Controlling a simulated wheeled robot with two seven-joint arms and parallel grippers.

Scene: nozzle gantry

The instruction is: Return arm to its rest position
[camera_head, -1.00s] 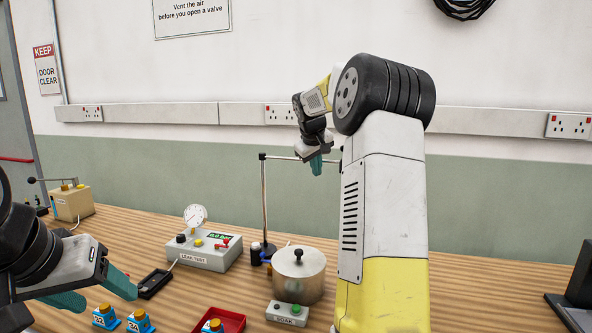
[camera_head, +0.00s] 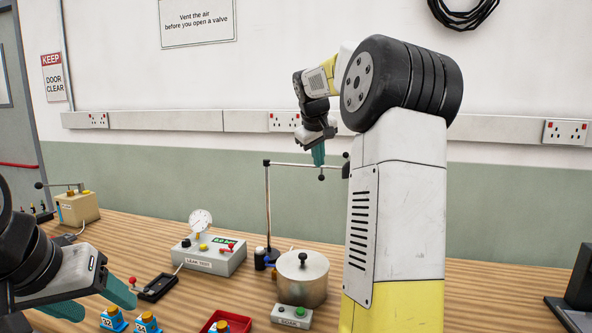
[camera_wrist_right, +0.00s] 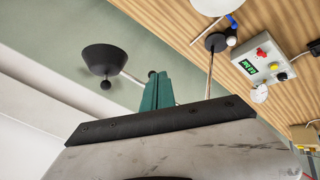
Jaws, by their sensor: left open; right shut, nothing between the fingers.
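A thin post (camera_head: 268,215) stands on the bench with a horizontal swing arm (camera_head: 292,164) at its top, pointing right. A small dark ball (camera_head: 321,178) hangs below that arm, and its right end is partly behind my own right arm. My right gripper (camera_head: 318,155) is shut and empty, its fingertips close to the swing arm. I cannot tell if they touch. In the right wrist view its teal fingers (camera_wrist_right: 157,90) are together, with the black cone and ball (camera_wrist_right: 101,58) to their left. My left gripper (camera_head: 96,303) is open and empty at the lower left.
A lidded metal pot (camera_head: 302,280) stands beside the post, with a small button box (camera_head: 291,316) in front. A leak test box with gauge (camera_head: 209,257) is to the left. Blue fittings (camera_head: 113,319) and a red tray (camera_head: 224,321) lie in front. My right arm hides the bench on the right.

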